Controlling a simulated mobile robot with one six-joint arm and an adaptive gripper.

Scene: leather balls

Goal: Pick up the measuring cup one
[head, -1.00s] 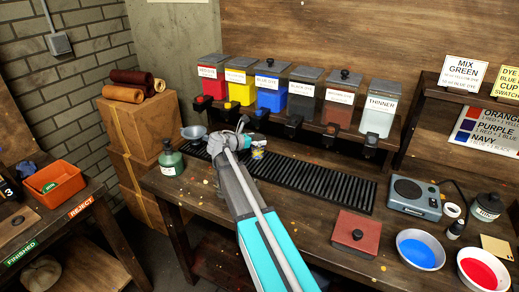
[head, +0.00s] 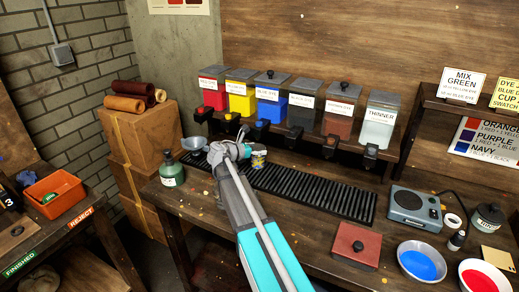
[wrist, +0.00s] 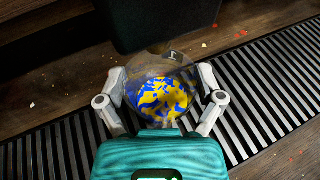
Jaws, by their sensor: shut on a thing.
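The measuring cup is a clear round cup with mottled yellow and blue contents, seen from above in the wrist view (wrist: 160,98). In the head view the cup (head: 258,161) shows at the right side of my gripper, partly hidden by it. My gripper (wrist: 161,75) is shut on the cup, one finger on each side. In the head view my gripper (head: 243,151) is over the black slatted drip rack (head: 310,188). I cannot tell whether the cup touches the rack.
A row of dye tanks with taps, including the blue tank (head: 271,103) and thinner tank (head: 379,123), stands behind the rack. A green bottle (head: 171,172) and a grey bowl (head: 193,143) are at left. A red block (head: 357,246) and blue bowl (head: 421,262) are front right.

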